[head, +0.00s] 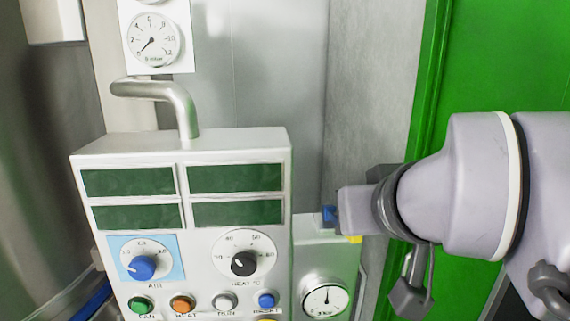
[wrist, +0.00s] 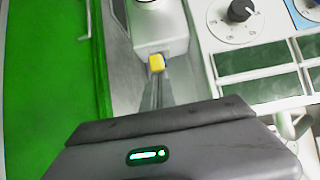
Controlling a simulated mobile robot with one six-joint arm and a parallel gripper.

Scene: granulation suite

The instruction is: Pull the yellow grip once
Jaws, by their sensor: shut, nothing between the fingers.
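The yellow grip (wrist: 156,63) is a small block at the end of a pale box (wrist: 158,22) in the wrist view. In the head view only a sliver of the yellow grip (head: 355,239) shows below my arm's end. My gripper (wrist: 156,78) is shut, with nothing between its fingers. Its narrow fingertips point at the yellow grip and lie right in front of it in the wrist view. I cannot tell whether they touch it.
A control panel (head: 180,149) with dials, buttons and dark green displays stands left of the box. A small gauge (head: 325,296) sits on the box. A bent metal pipe (head: 178,92) rises behind the panel. A green door or frame (head: 470,60) is at the right.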

